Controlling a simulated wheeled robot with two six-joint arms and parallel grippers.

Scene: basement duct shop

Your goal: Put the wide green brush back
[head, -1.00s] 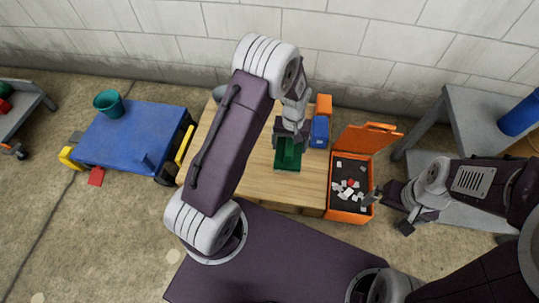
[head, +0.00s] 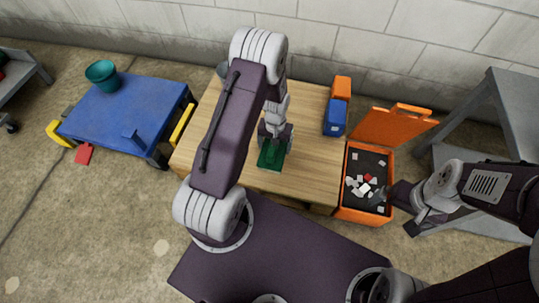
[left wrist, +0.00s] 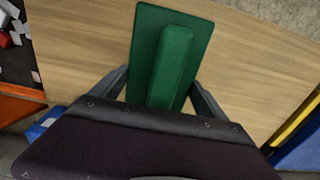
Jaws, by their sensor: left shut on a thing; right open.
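The wide green brush (head: 271,155) is over the wooden workbench (head: 310,165), near its front middle. My left gripper (head: 274,136) is above it and shut on it. In the left wrist view, the brush shows as a flat green plate with a raised green bar (left wrist: 173,62) between the two dark fingers (left wrist: 160,90). I cannot tell whether the brush touches the bench top or hangs just above it. My right gripper (head: 400,210) is open and empty, beside the orange case's right edge.
An open orange case (head: 367,214) with white scraps and a red piece stands right of the bench. Blue (head: 335,118) and orange (head: 342,88) boxes sit at the bench's back right. A blue cart (head: 125,115) carries a teal bucket (head: 101,73). A grey stand (head: 500,105) is at right.

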